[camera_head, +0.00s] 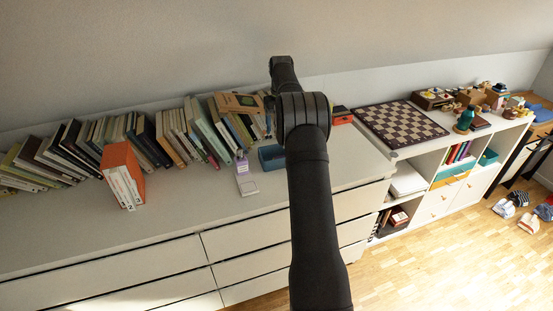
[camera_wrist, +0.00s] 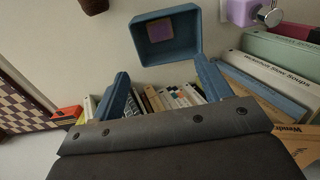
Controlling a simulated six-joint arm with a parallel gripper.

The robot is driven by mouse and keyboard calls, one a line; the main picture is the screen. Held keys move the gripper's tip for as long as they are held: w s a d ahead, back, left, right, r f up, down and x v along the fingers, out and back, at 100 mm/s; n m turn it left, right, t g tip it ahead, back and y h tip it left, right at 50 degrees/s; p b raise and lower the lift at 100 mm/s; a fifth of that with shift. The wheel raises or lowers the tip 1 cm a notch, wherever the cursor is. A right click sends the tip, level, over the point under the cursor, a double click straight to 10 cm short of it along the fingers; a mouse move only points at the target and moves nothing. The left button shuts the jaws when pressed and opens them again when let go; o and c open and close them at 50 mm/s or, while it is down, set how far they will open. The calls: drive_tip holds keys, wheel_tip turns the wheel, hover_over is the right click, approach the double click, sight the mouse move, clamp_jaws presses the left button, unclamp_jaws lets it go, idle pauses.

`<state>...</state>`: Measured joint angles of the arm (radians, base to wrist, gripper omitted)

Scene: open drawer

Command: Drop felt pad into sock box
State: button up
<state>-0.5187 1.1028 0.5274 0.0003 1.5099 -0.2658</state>
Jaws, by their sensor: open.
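A blue open-topped box (camera_wrist: 187,42), which I take as the sock box, sits on the dresser top. It also shows in the head view (camera_head: 272,166), just left of my arm. A small purple-brown square (camera_wrist: 160,31), which looks like the felt pad, lies inside the box in the wrist view. My gripper (camera_wrist: 161,70) is open in the wrist view, with its two fingers spread wide apart and nothing between them. The box appears just beyond the fingertips. In the head view my arm hides the fingers.
A row of leaning books (camera_head: 150,138) runs along the wall. An orange-and-white book set (camera_head: 123,176) stands on the left. A purple item (camera_head: 241,164) and a pale flat item (camera_head: 248,188) lie left of the box. A chessboard (camera_head: 400,124) lies right. The dresser's front middle is clear.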

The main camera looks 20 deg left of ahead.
wheel_tip(320, 180, up, 7)
drive_tip(key=shift+f, duration=0.2)
drive_tip(key=shift+f, duration=0.1)
wheel_tip(320, 180, down, 17)
drive_tip(key=shift+r, duration=0.65)
drive_tip(key=shift+f, duration=0.1)
idle(0.3)
